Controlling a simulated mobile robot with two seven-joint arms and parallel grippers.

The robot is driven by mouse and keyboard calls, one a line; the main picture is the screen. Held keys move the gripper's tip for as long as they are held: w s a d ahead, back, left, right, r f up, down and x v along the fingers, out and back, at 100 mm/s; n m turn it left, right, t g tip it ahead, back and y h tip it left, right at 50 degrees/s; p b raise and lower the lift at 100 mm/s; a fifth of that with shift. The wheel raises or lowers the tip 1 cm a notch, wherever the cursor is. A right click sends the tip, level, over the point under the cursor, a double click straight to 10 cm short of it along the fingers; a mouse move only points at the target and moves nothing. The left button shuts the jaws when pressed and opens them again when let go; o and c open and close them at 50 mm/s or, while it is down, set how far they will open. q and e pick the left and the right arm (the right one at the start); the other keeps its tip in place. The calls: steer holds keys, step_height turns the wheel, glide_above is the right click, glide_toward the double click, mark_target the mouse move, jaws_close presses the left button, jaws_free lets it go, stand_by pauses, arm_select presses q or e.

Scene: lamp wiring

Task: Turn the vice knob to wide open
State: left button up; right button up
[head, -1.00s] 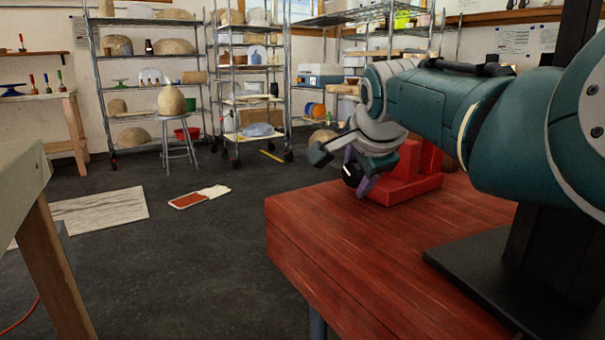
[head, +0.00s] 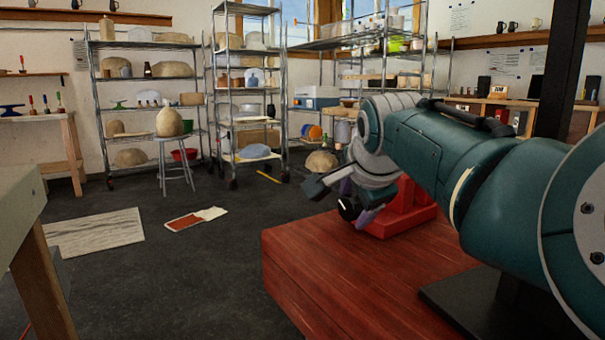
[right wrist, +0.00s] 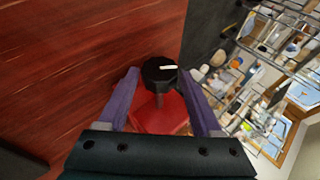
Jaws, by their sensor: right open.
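The vice (head: 408,208) is red and stands on the red wooden table, partly hidden behind my right arm in the head view. Its black knob (head: 347,208) has a white mark and faces the near left side. In the right wrist view the knob (right wrist: 159,72) sits between the two purple fingers, with its white mark pointing roughly sideways to the right. My right gripper (right wrist: 160,92) is open around the knob, with a gap visible on both sides. In the head view the right gripper (head: 355,212) is at the knob. My left gripper is not in view.
The red table (head: 330,275) is bare in front of the vice. A pale workbench (head: 22,205) edge is at the left. Metal shelves (head: 150,90) with pottery and a stool (head: 174,160) stand far back. A mat (head: 90,232) and a board (head: 196,218) lie on the dark floor.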

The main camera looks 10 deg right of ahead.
steer(key=p+v, duration=0.3)
steer(key=v, duration=0.5)
